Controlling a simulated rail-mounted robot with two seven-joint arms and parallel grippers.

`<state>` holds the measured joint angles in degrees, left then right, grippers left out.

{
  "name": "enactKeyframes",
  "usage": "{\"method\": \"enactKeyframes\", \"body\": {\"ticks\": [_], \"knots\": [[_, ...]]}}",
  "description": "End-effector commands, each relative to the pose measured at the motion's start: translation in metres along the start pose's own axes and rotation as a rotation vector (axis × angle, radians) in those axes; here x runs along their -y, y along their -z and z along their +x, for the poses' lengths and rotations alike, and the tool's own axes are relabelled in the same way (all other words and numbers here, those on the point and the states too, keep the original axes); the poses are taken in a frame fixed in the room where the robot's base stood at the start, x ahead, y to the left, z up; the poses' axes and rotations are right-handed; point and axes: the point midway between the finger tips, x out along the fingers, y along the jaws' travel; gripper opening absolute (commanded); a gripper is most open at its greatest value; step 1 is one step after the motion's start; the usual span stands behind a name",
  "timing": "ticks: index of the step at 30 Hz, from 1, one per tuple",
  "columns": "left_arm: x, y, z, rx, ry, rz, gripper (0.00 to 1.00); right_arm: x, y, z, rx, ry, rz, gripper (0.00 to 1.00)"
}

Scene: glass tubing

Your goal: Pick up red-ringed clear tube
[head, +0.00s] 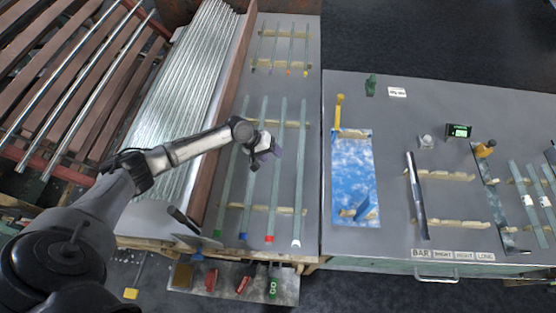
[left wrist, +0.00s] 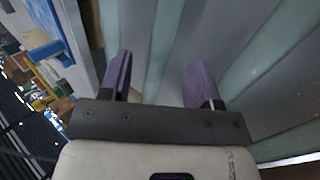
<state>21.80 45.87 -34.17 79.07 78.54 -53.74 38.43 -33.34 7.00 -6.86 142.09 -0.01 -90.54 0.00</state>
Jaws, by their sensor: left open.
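The red-ringed clear tube (head: 274,195) lies lengthwise on two wooden rests, with its red end toward the front edge of the left table. It is third from the left among tubes with green, blue, red and white ends. My left gripper (head: 272,149) is above the middle of this row, near the red-ringed tube and covering part of the row. In the left wrist view, its purple fingers (left wrist: 159,84) are apart, and a clear tube (left wrist: 164,45) runs through the gap below. No ring shows there, so I cannot tell which tube it is. My right gripper is not seen.
Shorter tubes lie on rests at the back (head: 282,48). A brown ledge (head: 228,95) and ribbed metal sheets (head: 195,85) border the left side. The right table (head: 400,125) holds a blue patterned sheet (head: 355,165), a dark bar (head: 416,195) and more tubes.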

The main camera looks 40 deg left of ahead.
Motion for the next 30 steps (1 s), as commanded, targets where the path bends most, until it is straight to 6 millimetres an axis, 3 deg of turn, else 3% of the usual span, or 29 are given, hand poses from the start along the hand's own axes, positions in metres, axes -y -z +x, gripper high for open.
{"method": "enactKeyframes", "body": {"ticks": [6, 17, 30], "knots": [[0.001, 0.001, 0.025, -0.001, -0.001, 0.001, 0.57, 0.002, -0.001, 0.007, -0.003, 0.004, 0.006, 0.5], [0.001, 0.001, 0.03, -0.001, 0.0, 0.002, 0.56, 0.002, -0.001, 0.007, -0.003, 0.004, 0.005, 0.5], [0.001, 0.0, 0.03, -0.001, 0.0, 0.001, 0.14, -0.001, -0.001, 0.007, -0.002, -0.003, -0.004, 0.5]]}}
